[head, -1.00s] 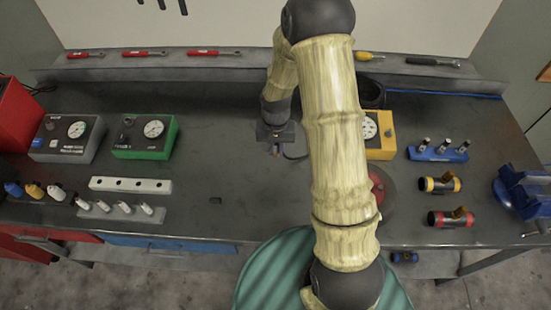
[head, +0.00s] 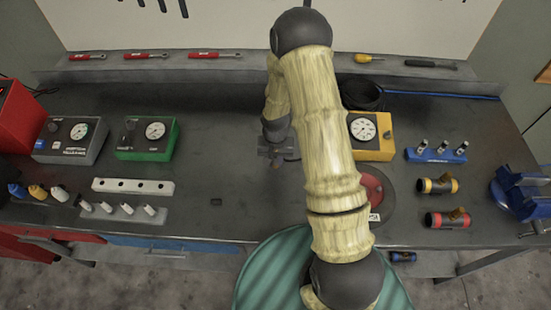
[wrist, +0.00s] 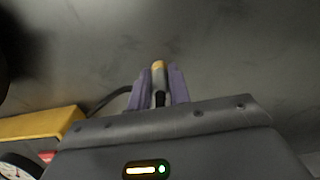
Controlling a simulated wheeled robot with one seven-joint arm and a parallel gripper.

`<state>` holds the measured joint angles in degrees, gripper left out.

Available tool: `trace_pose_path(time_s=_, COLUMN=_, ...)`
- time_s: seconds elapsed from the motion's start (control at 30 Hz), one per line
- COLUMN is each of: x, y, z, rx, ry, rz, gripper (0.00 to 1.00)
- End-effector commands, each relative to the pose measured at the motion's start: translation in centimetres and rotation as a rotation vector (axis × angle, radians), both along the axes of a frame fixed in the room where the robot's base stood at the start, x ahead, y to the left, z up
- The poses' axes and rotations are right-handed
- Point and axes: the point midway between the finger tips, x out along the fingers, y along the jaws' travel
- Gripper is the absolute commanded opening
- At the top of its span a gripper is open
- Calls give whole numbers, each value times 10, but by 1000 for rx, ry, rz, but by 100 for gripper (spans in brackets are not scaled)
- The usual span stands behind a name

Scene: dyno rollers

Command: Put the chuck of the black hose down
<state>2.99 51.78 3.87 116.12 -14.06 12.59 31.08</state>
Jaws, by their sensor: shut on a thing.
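My gripper (head: 275,163) is over the middle of the dark bench, left of the yellow gauge box (head: 380,150). In the wrist view my gripper (wrist: 159,88) has its two purple-grey fingers closed on the chuck (wrist: 158,68), a slim piece with a brass-coloured end. The black hose (wrist: 108,99) curves from the chuck toward the yellow box at the left. In the head view the chuck is tiny below the fingers, and its gap to the bench is hard to judge.
A green gauge box (head: 148,138) and a grey gauge box (head: 72,138) stand to the left. A white block with holes (head: 132,186) lies in front of them. A round red-centred dish (head: 374,192) is at the right. The bench around my gripper is mostly clear.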

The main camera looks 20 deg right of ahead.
Motion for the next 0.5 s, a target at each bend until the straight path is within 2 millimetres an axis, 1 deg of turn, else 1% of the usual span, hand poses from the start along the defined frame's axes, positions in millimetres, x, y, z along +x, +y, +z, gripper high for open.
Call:
trace_pose_path(time_s=0.27, x=0, y=0, z=-4, rx=0, ry=0, rz=-1, gripper=0)
trace_pose_path(time_s=0.3, x=0, y=0, z=-3, rx=0, ry=0, rz=-1, gripper=25)
trace_pose_path(time_s=0.37, x=0, y=0, z=-3, rx=0, ry=0, rz=-1, gripper=37)
trace_pose_path(time_s=0.4, x=0, y=0, z=-3, rx=0, ry=0, rz=-1, gripper=41)
trace_pose_path(time_s=0.5, x=0, y=0, z=-3, rx=0, ry=0, rz=0, gripper=41)
